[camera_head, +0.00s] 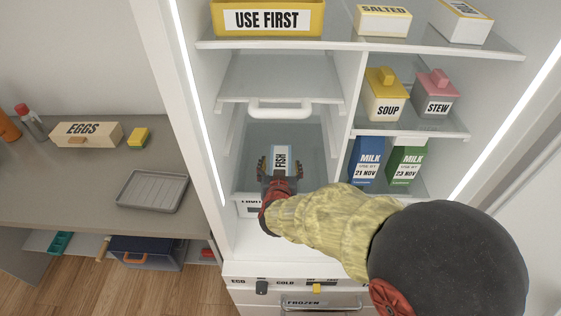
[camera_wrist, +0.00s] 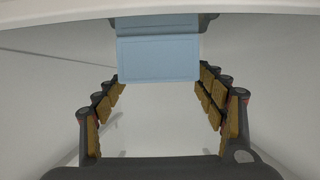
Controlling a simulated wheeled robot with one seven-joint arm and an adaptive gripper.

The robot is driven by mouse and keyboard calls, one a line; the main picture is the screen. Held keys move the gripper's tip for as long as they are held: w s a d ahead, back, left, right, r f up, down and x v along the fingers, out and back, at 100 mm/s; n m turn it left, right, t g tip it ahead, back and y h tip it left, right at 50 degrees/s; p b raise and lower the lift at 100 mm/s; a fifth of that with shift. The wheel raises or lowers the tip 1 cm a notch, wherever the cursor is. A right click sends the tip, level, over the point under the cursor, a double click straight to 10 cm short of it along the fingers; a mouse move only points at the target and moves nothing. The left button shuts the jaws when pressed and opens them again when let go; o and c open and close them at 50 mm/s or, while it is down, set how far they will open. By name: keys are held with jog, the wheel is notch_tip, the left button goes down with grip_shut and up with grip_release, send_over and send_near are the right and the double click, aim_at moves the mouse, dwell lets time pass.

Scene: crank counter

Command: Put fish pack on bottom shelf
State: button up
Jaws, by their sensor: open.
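The fish pack (camera_head: 280,157), light blue and white with a FISH label, is in the lower left compartment of the open fridge. My gripper (camera_head: 280,174) reaches into that compartment at the pack's near side. In the wrist view the plain blue face of the pack (camera_wrist: 158,60) is at the far end of my gripper (camera_wrist: 160,78), whose padded fingers are spread apart, with the tips near the pack's two sides. I cannot tell whether they touch it. The pack's base is hidden in the head view, partly behind my gripper.
An empty shelf (camera_head: 280,78) is above the pack, with a white handle-like bar (camera_head: 280,113) under it. Blue (camera_head: 367,160) and green (camera_head: 404,165) milk cartons stand to the right beyond the divider. A drawer (camera_head: 250,207) is below. The counter with a grey tray (camera_head: 152,192) is left.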

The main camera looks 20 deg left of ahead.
jog(key=p+v, duration=0.2)
jog(key=v, duration=0.7)
jog(key=shift+s+d+r+p, duration=0.1)
jog(key=shift+s+p, duration=0.2)
jog(key=s+d+r+g+y, duration=0.2)
jog(key=s+d+r+g, duration=0.15)
jog(key=d+r, duration=0.95)
jog(key=s+d+m+g+h, duration=0.2)
jog(key=s+d+g+h, duration=0.2)
jog(key=s+d, duration=1.2)
jog(key=d+h, duration=0.1)
jog(key=d, duration=0.3)
jog(key=shift+s+d+r+m, duration=0.15)
jog(key=shift+s+d+m, duration=0.05)
jog(key=shift+s+m, duration=0.1)
jog(key=shift+c, duration=0.6)
